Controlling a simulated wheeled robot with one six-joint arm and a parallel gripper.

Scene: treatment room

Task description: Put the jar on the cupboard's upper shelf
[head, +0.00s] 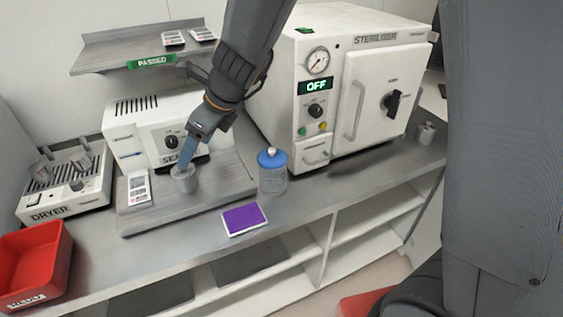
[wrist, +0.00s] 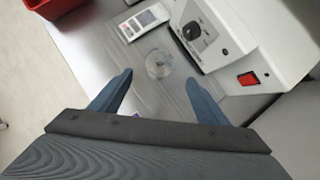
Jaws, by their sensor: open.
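A clear jar with a blue lid and pale knob (head: 272,172) stands upright on the bench, right of the grey board, in the head view. My gripper (head: 186,168) points down over the board, left of this jar and apart from it. Its fingers are open in the wrist view (wrist: 159,79). A small grey round pot (head: 185,182) is at the fingertips; a clear round thing beyond the fingers in the wrist view (wrist: 158,64) looks like it. I cannot tell whether they touch. The open cupboard under the bench has white shelves, with an upper one (head: 375,218) at right.
A steriliser (head: 345,90) reading OFF stands behind the jar. A sealer (head: 150,130), a dryer (head: 70,182) and a red bin (head: 35,262) stand at left. A purple-faced card (head: 244,219) lies before the jar. A wall shelf (head: 110,55) marked PASSED hangs above.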

